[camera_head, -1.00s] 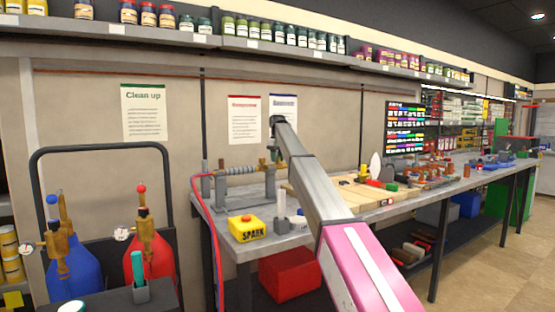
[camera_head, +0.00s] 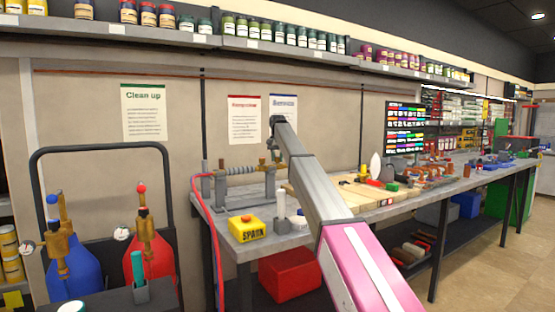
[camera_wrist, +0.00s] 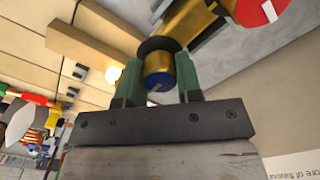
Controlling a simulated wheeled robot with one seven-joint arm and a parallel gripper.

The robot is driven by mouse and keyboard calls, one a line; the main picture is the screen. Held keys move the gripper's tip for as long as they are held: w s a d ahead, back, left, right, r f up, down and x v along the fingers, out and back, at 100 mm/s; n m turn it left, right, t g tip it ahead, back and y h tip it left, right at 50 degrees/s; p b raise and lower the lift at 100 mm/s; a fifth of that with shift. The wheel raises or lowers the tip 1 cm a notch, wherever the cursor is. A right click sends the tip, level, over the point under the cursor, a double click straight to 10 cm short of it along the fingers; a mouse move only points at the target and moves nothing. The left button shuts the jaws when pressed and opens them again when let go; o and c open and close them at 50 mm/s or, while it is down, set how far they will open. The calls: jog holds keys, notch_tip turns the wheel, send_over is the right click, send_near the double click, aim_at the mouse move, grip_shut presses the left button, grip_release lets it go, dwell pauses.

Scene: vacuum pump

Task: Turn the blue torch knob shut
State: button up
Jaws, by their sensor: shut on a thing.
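In the wrist view the blue torch knob (camera_wrist: 159,82) sits between the two green fingers of my gripper (camera_wrist: 159,72), which is shut on it. A pale line marks the knob's end. A dark collar and the brass torch body (camera_wrist: 193,22) lie beyond it. A red knob (camera_wrist: 262,10) with a white line shows at the top right, apart from the fingers. In the head view the brass torch (camera_head: 271,146) shows only in part beside my arm, and the blue knob and my fingers are hidden there.
The workbench (camera_head: 262,250) carries a yellow SPARK box (camera_head: 246,229), a coiled tube on grey posts (camera_head: 242,171) and a wooden board (camera_head: 350,198). Blue (camera_head: 66,272) and red (camera_head: 132,265) gas bottles stand at the left. A red hose hangs at the bench's left end.

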jog(key=shift+m, duration=0.5)
jog(key=o, duration=0.9)
jog(key=shift+o, duration=0.2)
notch_tip(320, 180, up, 11)
jog(key=shift+f, duration=0.1)
